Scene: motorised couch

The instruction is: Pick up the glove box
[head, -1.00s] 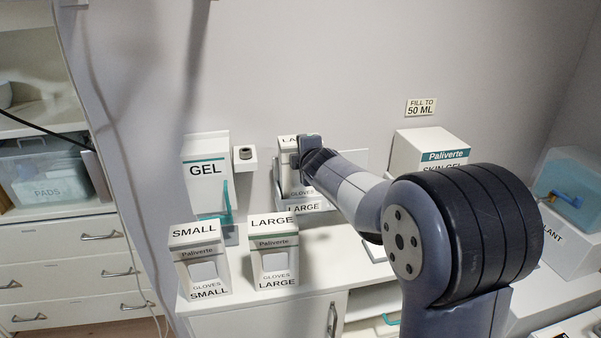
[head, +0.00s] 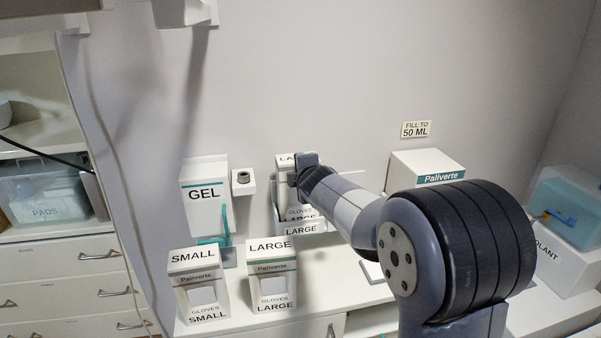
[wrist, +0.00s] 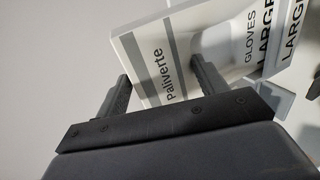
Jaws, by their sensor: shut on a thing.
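A white glove box (head: 292,190) marked LARGE stands upright in a wall holder (head: 300,228) whose front label also reads LARGE. My gripper (head: 303,166) is at the upper part of this box and shut on it. In the wrist view the box (wrist: 215,45), with grey stripes and the word Paliverte, sits between the two fingers (wrist: 162,85). The arm hides part of its right side in the head view. Two more glove boxes stand on the counter in front: one marked SMALL (head: 196,293) and one marked LARGE (head: 271,285).
A GEL dispenser (head: 205,195) and a small bracket (head: 243,181) are on the wall left of the holder. A large Paliverte box (head: 425,165) stands to the right. Drawers and a blue-lidded PADS bin (head: 45,198) are at far left. The wall above the holder is bare.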

